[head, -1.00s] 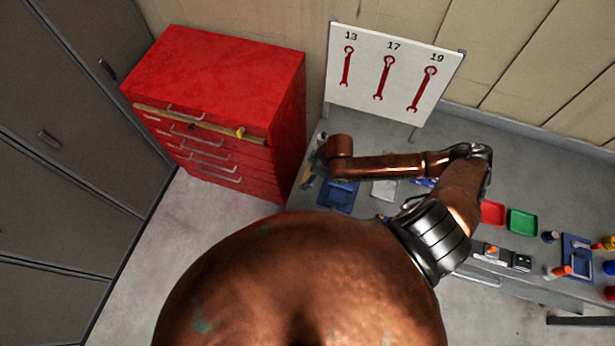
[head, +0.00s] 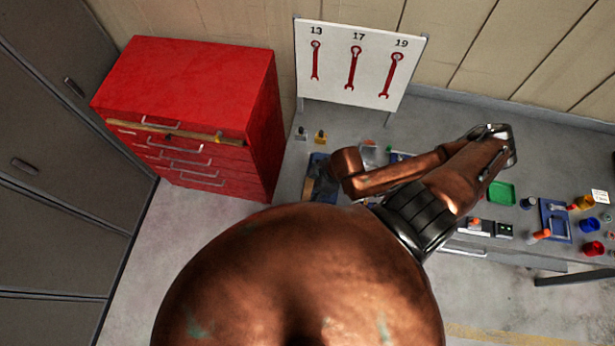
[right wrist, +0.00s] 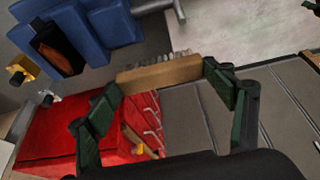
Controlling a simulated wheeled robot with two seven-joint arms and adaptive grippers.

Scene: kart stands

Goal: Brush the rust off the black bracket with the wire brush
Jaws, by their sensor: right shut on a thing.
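The wire brush (right wrist: 160,74) has a tan wooden back and grey bristles (right wrist: 178,58). My right gripper (right wrist: 165,78) is shut on it, with its dark green fingers at the two ends of the wood. The black bracket (right wrist: 40,43) shows in the right wrist view at upper left, with a brown-orange rust patch (right wrist: 63,52), against a blue holder (right wrist: 105,30). The brush appears apart from the bracket.
A red drawer cabinet (head: 190,85) stands left of the grey bench (head: 445,115). A white wrench board (head: 380,85) stands at the bench's back. A yellow item (head: 320,137) and a grey one (head: 300,133) stand behind the holder. A green tray (head: 501,193) is farther right.

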